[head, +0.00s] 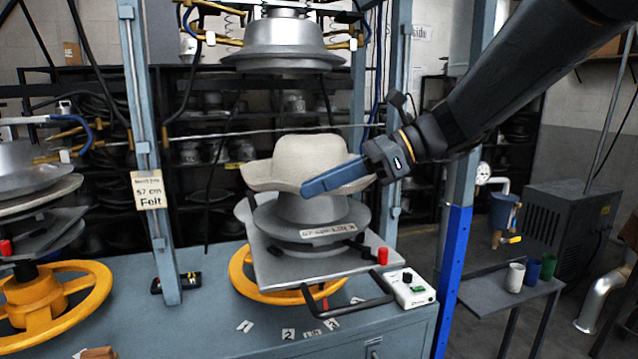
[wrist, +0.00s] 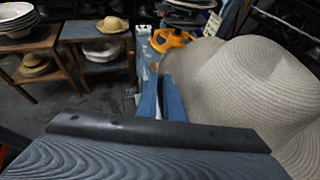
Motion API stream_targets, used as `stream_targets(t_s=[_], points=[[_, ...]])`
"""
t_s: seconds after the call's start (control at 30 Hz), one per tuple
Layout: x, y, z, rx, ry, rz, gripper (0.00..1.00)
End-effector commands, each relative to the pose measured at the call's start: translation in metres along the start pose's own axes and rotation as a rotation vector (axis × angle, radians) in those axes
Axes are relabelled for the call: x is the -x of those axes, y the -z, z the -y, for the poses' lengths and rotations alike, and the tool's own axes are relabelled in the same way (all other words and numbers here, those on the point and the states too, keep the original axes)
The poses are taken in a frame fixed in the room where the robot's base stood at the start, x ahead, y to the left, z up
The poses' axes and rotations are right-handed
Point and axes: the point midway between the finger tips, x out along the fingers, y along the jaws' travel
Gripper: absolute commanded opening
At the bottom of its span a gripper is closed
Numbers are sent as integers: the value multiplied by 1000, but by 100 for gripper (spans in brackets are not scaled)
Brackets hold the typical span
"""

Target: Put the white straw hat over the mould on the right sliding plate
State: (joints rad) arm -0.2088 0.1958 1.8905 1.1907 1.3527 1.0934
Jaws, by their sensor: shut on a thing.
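The white straw hat (head: 300,162) is in my gripper (head: 312,188), whose blue fingers are shut on the right side of its brim. The hat is upright, right above the metal mould (head: 312,212) on the right sliding plate (head: 275,268). The hat's brim overlaps the mould's top in the head view; I cannot tell whether they touch. In the wrist view the hat (wrist: 245,85) fills the right side, beside the blue fingers (wrist: 162,100). The mould is hidden there.
The upper press head (head: 285,45) hangs above the hat. Blue-grey posts (head: 150,150) stand to either side. A yellow handwheel (head: 243,287) is under the plate. A control box (head: 412,290) sits at the plate's right. Tables with straw hats (wrist: 115,24) show in the wrist view.

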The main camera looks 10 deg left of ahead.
Motion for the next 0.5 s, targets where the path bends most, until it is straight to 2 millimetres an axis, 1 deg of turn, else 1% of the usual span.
stream_targets(t_s=[0.5], points=[[-13,27,0,-3,-2,-1,0]])
